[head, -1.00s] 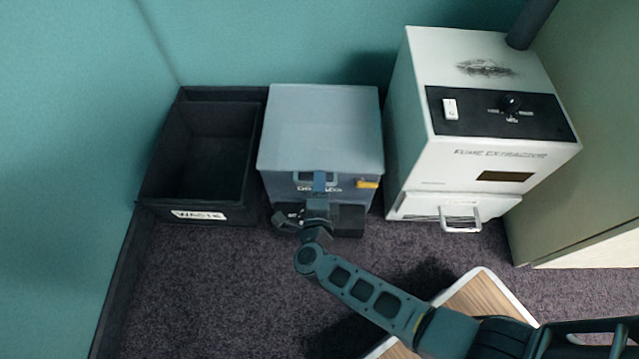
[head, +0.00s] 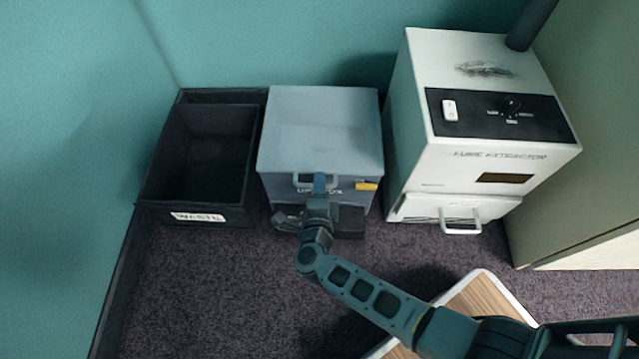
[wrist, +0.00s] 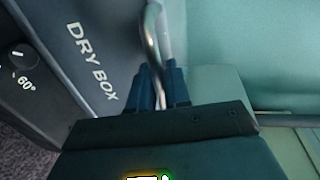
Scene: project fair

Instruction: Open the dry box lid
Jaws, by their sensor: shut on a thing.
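The dry box (head: 320,135) is a grey-blue box standing on the carpet, its pale lid on top and shut down flat. It has a metal loop handle (head: 302,181) at its front edge. My gripper (head: 319,183) is at the front of the box, at that handle. In the wrist view, the fingers (wrist: 172,88) are shut on the handle (wrist: 152,40), with the "DRY BOX" lettering on the front panel (wrist: 75,50) beside them. My wrist hides part of the box front in the head view.
A black open waste bin (head: 200,150) stands close on the left. A white fume extractor (head: 480,150) with a drawer handle stands on the right. A wood-topped surface with a pale edge (head: 470,300) lies below my arm. Carpet is clear at the front left.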

